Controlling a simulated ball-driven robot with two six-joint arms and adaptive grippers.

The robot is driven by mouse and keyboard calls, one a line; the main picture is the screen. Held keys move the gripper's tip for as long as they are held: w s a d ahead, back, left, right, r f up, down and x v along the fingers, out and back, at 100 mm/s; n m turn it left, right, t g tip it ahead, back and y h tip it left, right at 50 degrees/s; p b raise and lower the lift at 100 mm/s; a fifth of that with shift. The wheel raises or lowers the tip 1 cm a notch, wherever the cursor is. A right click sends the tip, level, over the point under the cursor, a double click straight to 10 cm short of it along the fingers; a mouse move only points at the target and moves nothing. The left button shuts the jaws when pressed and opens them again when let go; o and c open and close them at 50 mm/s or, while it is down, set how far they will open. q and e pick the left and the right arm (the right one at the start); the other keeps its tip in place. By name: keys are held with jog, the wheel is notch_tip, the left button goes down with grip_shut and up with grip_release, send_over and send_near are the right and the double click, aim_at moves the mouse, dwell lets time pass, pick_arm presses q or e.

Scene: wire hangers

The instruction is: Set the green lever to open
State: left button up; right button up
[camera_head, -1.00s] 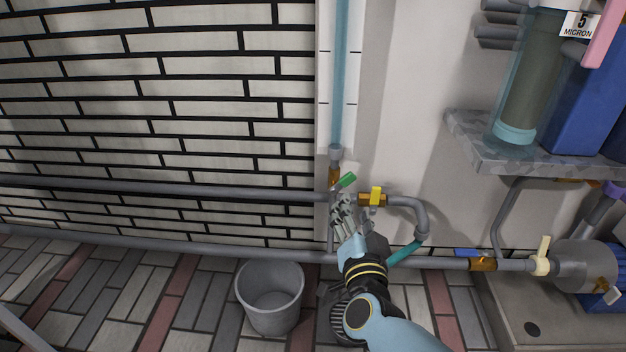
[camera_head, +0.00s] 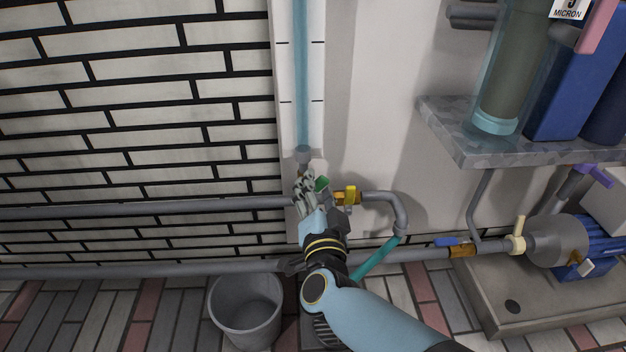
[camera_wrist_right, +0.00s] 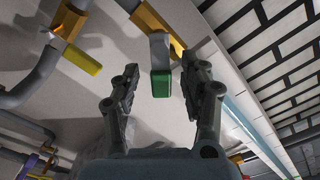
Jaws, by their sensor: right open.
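The green lever (camera_head: 322,184) is on the pipework below the clear vertical tube, partly hidden by my right gripper (camera_head: 308,186). In the right wrist view, the green-tipped lever (camera_wrist_right: 161,83) has a grey stem and points toward the camera from a brass fitting. My right gripper also shows there (camera_wrist_right: 160,70), open, with one finger on each side of the green tip. Gaps show between the tip and both fingers, so it is not gripped. My left gripper is not in view.
A yellow-handled brass valve (camera_head: 348,195) sits just right of the gripper. A blue lever (camera_head: 446,241) and a cream lever (camera_head: 519,234) are lower right. A grey bucket (camera_head: 246,312) stands on the floor below. A stone shelf (camera_head: 470,150) juts out at right.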

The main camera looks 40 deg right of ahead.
jog(key=shift+r, duration=0.1)
jog(key=shift+c, duration=0.2)
grip_shut()
pick_arm(q)
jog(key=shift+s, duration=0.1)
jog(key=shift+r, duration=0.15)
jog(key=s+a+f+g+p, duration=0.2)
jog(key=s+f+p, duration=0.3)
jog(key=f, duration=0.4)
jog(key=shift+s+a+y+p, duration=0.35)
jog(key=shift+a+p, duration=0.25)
jog(key=shift+p, duration=0.2)
pick_arm(e)
jog(key=shift+w+a+r+n, duration=0.1)
jog(key=shift+w+a+n, duration=0.15)
jog(key=shift+n, duration=1.2)
jog(key=shift+w+a+r+n, duration=0.15)
jog(key=shift+a+n, duration=0.25)
jog(key=shift+n, duration=1)
jog(key=shift+w+a+r+n, duration=0.15)
jog(key=shift+a+n, duration=0.15)
jog(key=shift+n, duration=1.15)
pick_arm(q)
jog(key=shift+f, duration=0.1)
